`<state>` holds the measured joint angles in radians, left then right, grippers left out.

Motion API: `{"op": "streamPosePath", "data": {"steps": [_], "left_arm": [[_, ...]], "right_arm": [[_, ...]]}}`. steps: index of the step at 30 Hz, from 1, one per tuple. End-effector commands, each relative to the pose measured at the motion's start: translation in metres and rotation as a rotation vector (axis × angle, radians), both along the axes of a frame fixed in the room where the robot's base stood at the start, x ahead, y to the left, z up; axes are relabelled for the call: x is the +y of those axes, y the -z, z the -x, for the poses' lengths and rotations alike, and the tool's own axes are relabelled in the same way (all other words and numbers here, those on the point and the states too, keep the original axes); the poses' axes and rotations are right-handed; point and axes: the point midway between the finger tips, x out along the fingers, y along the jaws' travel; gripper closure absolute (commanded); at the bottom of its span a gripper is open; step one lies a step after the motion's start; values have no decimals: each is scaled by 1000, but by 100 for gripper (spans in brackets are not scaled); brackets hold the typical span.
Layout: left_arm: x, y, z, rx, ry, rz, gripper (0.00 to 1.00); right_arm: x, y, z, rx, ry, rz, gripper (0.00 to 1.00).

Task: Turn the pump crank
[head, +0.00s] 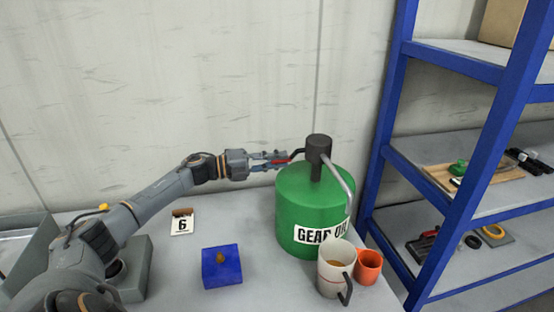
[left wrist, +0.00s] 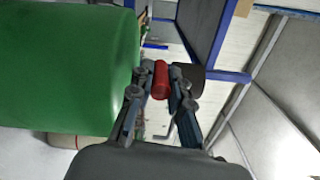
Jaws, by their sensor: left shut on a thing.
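A green drum (head: 312,200) labelled "GEAR O…" stands on the table, with a dark pump head (head: 318,150) and a grey bent spout (head: 340,178) on top. The pump crank is a dark arm with a red grip (head: 297,154) that points left from the pump head. My left gripper (head: 283,160) reaches in from the left and is shut on the red grip. In the left wrist view the red grip (left wrist: 160,79) lies between the two fingers (left wrist: 158,90), beside the green drum (left wrist: 70,65). My right gripper is in neither view.
A blue shelf rack (head: 490,150) stands at right, and the wall is close behind.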

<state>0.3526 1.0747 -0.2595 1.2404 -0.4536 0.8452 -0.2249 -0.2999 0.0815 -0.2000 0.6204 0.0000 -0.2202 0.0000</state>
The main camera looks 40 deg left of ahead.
Motion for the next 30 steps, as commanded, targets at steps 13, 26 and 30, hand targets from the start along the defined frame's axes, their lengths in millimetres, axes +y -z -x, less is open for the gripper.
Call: {"op": "streamPosePath", "data": {"steps": [13, 26, 30], "left_arm": [[0, 0, 0, -1, -1, -2, 59], [15, 2, 19, 5, -1, -4, 59], [30, 3, 37, 6, -1, -4, 59]], "right_arm": [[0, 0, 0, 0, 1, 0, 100], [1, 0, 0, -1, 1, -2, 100], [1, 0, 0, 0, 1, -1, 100]]}}
